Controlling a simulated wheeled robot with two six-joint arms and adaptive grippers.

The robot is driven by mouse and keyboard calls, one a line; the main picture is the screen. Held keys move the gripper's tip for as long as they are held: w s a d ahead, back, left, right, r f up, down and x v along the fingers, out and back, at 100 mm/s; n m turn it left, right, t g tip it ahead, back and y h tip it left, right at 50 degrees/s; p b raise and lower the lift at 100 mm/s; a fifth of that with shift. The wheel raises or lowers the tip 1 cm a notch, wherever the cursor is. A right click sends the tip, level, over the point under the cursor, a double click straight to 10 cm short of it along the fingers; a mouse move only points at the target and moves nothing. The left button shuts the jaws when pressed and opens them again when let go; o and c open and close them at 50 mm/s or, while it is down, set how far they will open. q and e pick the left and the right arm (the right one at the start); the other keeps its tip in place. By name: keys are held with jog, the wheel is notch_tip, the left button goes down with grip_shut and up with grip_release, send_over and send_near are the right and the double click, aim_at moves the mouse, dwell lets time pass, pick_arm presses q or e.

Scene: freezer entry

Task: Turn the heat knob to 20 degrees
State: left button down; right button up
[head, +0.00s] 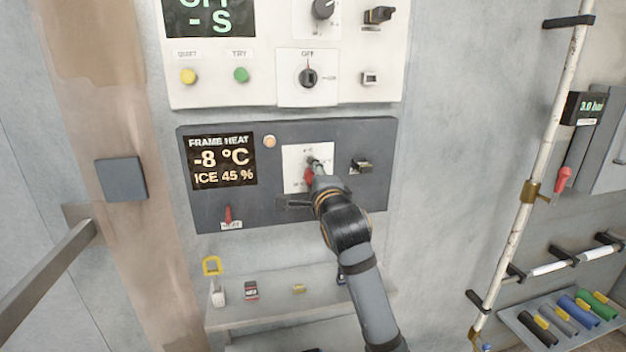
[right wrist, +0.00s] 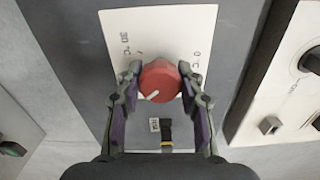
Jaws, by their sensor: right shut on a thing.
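The heat knob (right wrist: 160,82) is a red round knob with a white pointer line, on a white plate (right wrist: 135,45) in the right wrist view. Its pointer aims to the lower left in that view; marks near "30" and "0" show on the plate. My right gripper (right wrist: 160,86) has a finger on each side of the knob and is shut on it. In the head view the right gripper (head: 314,172) covers most of the knob. The display (head: 221,161) on the dark panel reads FRAME HEAT, -8 °C, ICE 45 %. My left gripper is not in view.
A red switch labelled HEAT (head: 228,215) sits low on the dark panel (head: 260,210). A white control panel (head: 235,92) with knobs and buttons is above. A shelf (head: 265,310) with small items, including a yellow padlock (head: 212,267), is below. A pipe (head: 545,150) runs at right.

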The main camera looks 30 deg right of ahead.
dwell(0.5)
jog(key=o, duration=1.2)
jog(key=v, duration=0.7)
jog(key=shift+s, duration=0.25)
jog(key=shift+f, duration=0.1)
